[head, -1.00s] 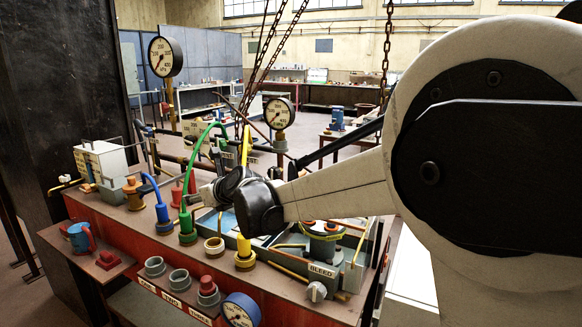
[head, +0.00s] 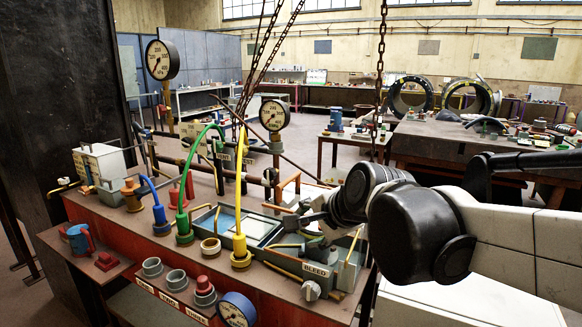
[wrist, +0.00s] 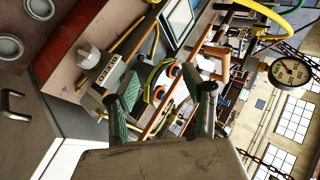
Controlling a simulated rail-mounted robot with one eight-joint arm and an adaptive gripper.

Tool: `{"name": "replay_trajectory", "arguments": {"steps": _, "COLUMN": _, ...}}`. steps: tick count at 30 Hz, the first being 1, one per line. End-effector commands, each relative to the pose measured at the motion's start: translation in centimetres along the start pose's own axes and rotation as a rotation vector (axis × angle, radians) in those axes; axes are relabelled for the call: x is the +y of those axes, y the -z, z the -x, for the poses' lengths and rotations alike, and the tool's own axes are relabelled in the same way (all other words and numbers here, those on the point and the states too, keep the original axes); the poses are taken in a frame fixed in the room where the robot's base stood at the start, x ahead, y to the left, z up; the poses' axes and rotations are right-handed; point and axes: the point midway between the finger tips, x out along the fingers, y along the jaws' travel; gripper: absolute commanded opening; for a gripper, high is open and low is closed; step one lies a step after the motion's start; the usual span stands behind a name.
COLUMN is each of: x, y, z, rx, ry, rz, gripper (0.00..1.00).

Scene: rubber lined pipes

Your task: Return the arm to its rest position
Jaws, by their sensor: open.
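My arm (head: 520,232) reaches in from the right edge of the head view, and its black wrist (head: 365,195) is over the right end of the red bench. My gripper (head: 303,222) points left above the grey BLEED unit (head: 318,270); its fingers are small and partly hidden there. In the wrist view my gripper (wrist: 163,98) shows two spread fingers with green pads and nothing held between them. The BLEED unit (wrist: 108,72) shows beyond the fingers.
Blue (head: 160,215), green (head: 183,225) and yellow (head: 239,240) hoses stand upright in fittings on the bench. Two gauges (head: 162,60) (head: 274,115) rise behind them. Chains (head: 381,80) hang near my wrist. A cluttered table (head: 440,140) stands at the back right.

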Motion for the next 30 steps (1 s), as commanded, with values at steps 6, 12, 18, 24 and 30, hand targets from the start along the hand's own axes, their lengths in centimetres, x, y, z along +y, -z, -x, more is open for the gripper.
{"name": "replay_trajectory", "arguments": {"steps": 6, "x": 8.0, "y": 1.6, "z": 5.3, "rx": 0.063, "ry": -0.114, "rz": 0.366, "gripper": 0.45}}
{"name": "replay_trajectory", "arguments": {"steps": 12, "x": 15.4, "y": 2.2, "z": 9.1, "rx": 0.081, "ry": -0.242, "rz": 0.695, "gripper": 0.45}}
{"name": "replay_trajectory", "arguments": {"steps": 18, "x": 21.4, "y": 2.3, "z": 11.6, "rx": 0.064, "ry": -0.356, "rz": 0.947, "gripper": 0.45}}
{"name": "replay_trajectory", "arguments": {"steps": 24, "x": 23.8, "y": 2.2, "z": 12.6, "rx": 0.047, "ry": -0.406, "rz": 1.057, "gripper": 0.45}}
{"name": "replay_trajectory", "arguments": {"steps": 30, "x": 23.9, "y": 2.2, "z": 12.6, "rx": 0.046, "ry": -0.408, "rz": 1.062, "gripper": 0.45}}
